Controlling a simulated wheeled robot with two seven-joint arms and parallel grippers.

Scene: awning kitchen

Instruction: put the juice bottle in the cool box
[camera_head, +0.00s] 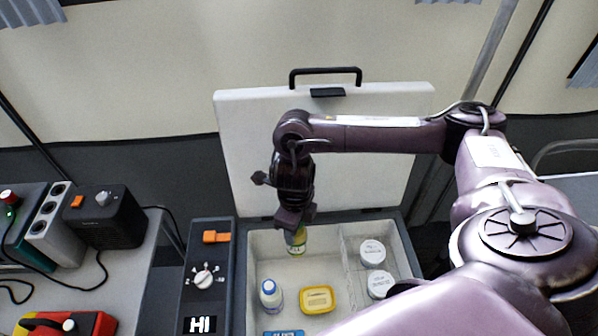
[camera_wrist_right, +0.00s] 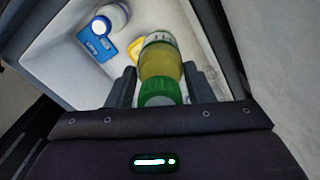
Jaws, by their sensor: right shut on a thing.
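The juice bottle, yellow with a green cap, shows in the head view (camera_head: 296,243) just under my right gripper (camera_head: 293,226), over the back of the left compartment of the cool box (camera_head: 330,229). In the right wrist view the bottle (camera_wrist_right: 161,66) lies between the two fingers of the right gripper (camera_wrist_right: 161,92), cap toward me, and the gripper is shut on it. I cannot tell whether its base touches the box floor. The cool box is open, its white lid (camera_head: 240,140) standing up behind. My left gripper is not in view.
In the left compartment are a white bottle with a blue cap (camera_head: 270,296), a yellow tub (camera_head: 317,299) and a blue pack (camera_head: 284,333). Two white-lidded tubs (camera_head: 373,250) stand in the right compartment behind a divider. A control panel (camera_head: 207,275) flanks the box on the left.

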